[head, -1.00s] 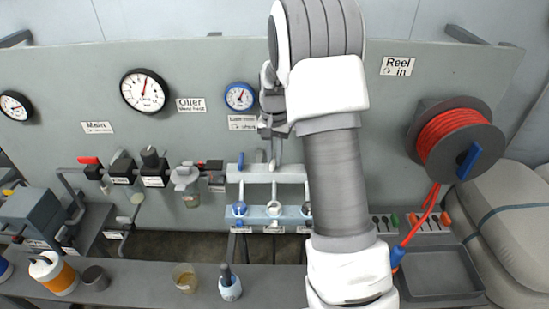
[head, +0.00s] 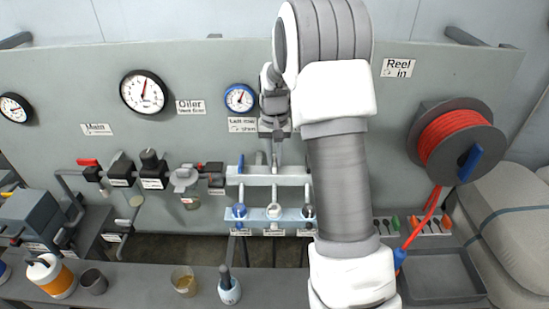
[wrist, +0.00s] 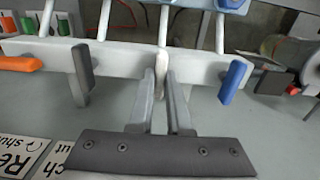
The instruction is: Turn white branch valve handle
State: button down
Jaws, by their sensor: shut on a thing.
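The white branch valve handle (wrist: 162,60) stands on the pale manifold bar in the middle of the wrist view. My gripper (wrist: 161,82) has one finger on each side of it and is shut on it. The fingers hide part of the handle. A blue handle (wrist: 234,82) is to its right and a dark grey handle (wrist: 82,66) to its left in the wrist view. In the head view my gripper (head: 275,158) is at the white manifold bar (head: 252,180), right of the blue handle (head: 241,163). My arm covers the bar's right end there.
A blue gauge (head: 240,98) and a label (head: 242,125) are just left of my gripper on the panel. A red hose reel (head: 455,140) is at the right. A lower bar (head: 255,214) holds several fittings. Cups and bottles stand on the front bench (head: 140,290).

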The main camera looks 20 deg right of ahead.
aim_at(275, 161)
jog(key=c, duration=0.9)
grip_release()
jog(key=shift+o, duration=0.2)
jog(key=shift+r, duration=0.1)
notch_tip(275, 161, up, 17)
jog(key=shift+r, duration=0.15)
jog(key=shift+s, duration=0.1)
